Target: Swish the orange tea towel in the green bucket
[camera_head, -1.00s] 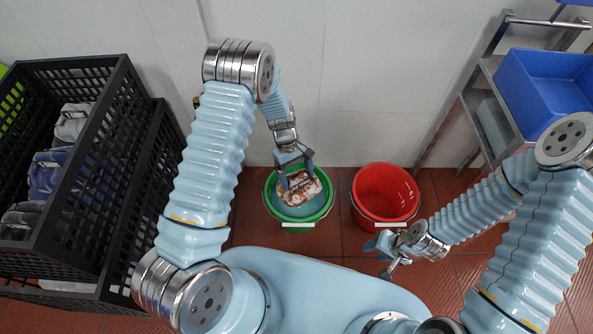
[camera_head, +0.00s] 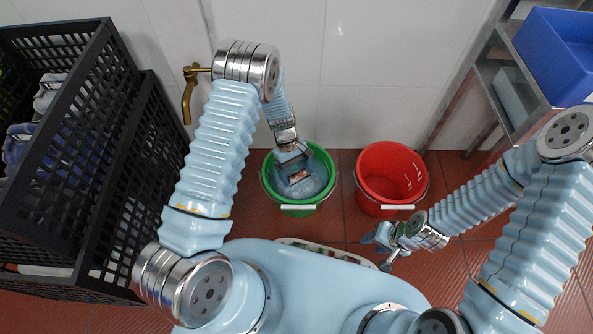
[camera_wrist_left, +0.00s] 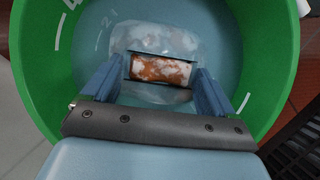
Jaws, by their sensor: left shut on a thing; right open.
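The green bucket (camera_head: 270,188) stands on the floor and holds bluish water; its green wall also shows in the left wrist view (camera_wrist_left: 268,50). My left gripper (camera_head: 297,180) reaches down inside it. In the left wrist view the left gripper (camera_wrist_left: 158,82) is shut on the orange tea towel (camera_wrist_left: 160,69), which is orange and white. Part of the towel shows between the fingers, and a pale, blurred part spreads around it at the water. In the head view only a small bit of towel shows. My right gripper (camera_head: 385,248) is open and empty, low in front of the red bucket.
A red bucket (camera_head: 374,204) stands close to the right of the green one. Black crates (camera_head: 115,205) with folded cloths are at the left. A brass tap (camera_head: 188,92) is on the wall. A metal rack with a blue bin (camera_head: 550,60) stands at the right.

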